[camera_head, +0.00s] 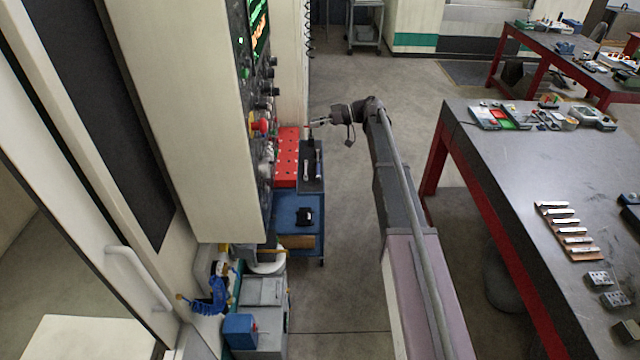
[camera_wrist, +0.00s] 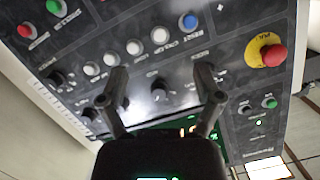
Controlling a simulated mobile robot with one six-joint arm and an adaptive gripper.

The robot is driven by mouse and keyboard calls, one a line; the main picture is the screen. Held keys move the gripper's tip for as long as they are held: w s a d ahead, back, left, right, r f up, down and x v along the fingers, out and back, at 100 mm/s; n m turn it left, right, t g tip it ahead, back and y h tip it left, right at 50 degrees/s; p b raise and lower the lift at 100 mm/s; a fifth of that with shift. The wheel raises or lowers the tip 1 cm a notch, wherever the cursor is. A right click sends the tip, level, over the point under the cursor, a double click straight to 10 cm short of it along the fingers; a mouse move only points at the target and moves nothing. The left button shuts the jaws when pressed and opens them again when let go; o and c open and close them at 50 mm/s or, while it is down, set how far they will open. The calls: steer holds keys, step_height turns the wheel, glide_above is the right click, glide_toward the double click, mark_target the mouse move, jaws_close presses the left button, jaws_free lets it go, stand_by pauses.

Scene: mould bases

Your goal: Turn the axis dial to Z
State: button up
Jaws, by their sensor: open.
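The machine's control panel (camera_head: 247,100) stands at the left in the head view, seen nearly edge-on with its knobs sticking out. In the wrist view the panel (camera_wrist: 185,65) fills most of the picture. A dark dial (camera_wrist: 158,88) shows between my fingers, apart from both fingertips. More dark knobs (camera_wrist: 56,78) sit to its left. The labels are too blurred to read, so I cannot tell which knob is the axis dial or where it points. My gripper (camera_wrist: 160,76) is open and empty, facing the panel; it also shows in the head view (camera_head: 314,123).
A red and yellow stop button (camera_wrist: 268,54) sits right of my fingers. White buttons (camera_wrist: 134,47) and a blue button (camera_wrist: 188,21) lie above the dial. A blue trolley (camera_head: 285,212) stands below the panel. A grey workbench (camera_head: 530,165) is at the right.

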steer(key=s+f+m+h+b, duration=0.2)
steer(key=s+f+b, duration=0.2)
steer(key=f, duration=0.3)
steer(key=s+d+f+m+h+b, duration=0.1)
steer(key=s+f+m+h+b, duration=0.1)
steer(key=s+f+b, duration=0.2)
steer(key=shift+s+d+f, duration=0.15)
steer(key=shift+s+f, duration=0.85)
steer(key=shift+f, duration=0.9)
steer(key=s+d+f+m+h+b, duration=0.3)
steer(key=s+d+f, duration=0.1)
steer(key=s, duration=0.4)
steer(key=s+d+f+m+h+b, duration=0.3)
steer(key=s+d+f+h, duration=0.1)
steer(key=s+f, duration=0.3)
steer(key=s+d+f+m+h+b, duration=0.3)
steer(key=s+f, duration=0.3)
steer(key=s, duration=0.4)
steer(key=shift+s+d+f+m+t+h+b, duration=0.35)
steer(key=shift+d+h, duration=0.25)
steer(key=shift+d, duration=0.25)
steer(key=shift+r, duration=0.1)
